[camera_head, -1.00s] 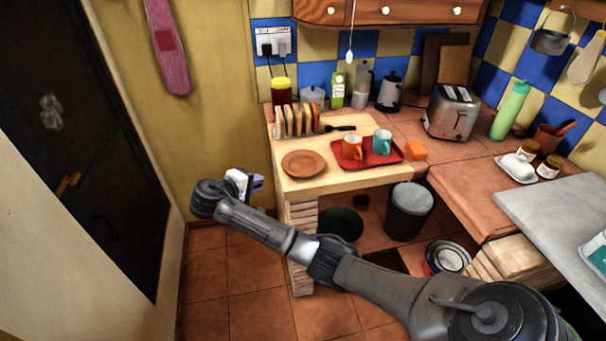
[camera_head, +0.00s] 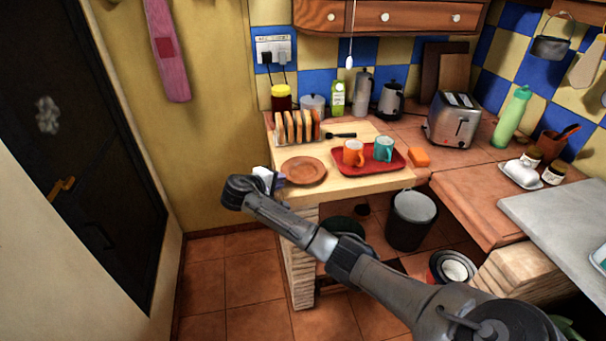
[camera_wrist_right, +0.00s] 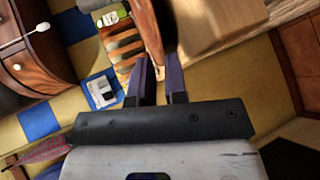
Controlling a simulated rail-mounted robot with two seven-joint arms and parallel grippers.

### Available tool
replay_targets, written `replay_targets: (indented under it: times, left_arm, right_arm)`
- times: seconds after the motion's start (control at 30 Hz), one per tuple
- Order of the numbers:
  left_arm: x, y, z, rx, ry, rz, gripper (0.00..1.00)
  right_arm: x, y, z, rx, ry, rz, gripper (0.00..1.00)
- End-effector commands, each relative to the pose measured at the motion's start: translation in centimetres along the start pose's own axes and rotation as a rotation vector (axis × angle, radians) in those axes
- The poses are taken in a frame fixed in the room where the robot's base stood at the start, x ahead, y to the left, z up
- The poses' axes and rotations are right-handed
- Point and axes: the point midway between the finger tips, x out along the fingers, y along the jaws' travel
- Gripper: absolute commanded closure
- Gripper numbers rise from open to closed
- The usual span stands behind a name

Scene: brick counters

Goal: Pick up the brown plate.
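The brown plate (camera_head: 304,170) is round and lies flat near the left front corner of the light wooden counter. My right gripper (camera_head: 281,180) is just left of the plate's left rim in the head view, at the counter's left edge. I cannot tell whether it touches the rim. In the right wrist view, the two purple fingers (camera_wrist_right: 159,72) stand apart with a narrow gap. My left gripper is in no view.
A red tray (camera_head: 373,170) with an orange mug (camera_head: 353,152) and a teal mug (camera_head: 384,148) is right of the plate. A toast rack (camera_head: 297,127) stands behind it, with a dark utensil (camera_head: 341,135) alongside. The space left of the counter is free.

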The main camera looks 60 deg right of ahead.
Motion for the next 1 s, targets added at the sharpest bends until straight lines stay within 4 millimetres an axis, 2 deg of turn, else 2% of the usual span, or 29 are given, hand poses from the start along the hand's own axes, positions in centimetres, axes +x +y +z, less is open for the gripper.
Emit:
replay_targets:
  times: [0.1, 0.27, 0.5, 0.63, 1.0]
  left_arm:
    - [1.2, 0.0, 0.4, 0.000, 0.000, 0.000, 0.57]
    - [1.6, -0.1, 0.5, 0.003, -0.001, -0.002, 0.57]
    - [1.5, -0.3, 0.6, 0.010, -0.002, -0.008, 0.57]
    - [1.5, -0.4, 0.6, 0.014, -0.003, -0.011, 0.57]
    - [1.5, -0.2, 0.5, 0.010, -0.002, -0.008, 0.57]
  right_arm:
    - [1.9, -0.3, 0.1, 0.000, -0.002, 0.003, 0.87]
    - [3.5, -0.1, 0.1, -0.001, 0.000, 0.002, 0.87]
    - [3.5, 0.0, 0.1, -0.001, 0.000, 0.001, 0.88]
    - [3.5, 0.0, 0.1, -0.001, 0.000, 0.000, 1.00]
    - [3.5, -0.1, 0.1, -0.002, 0.000, 0.000, 1.00]
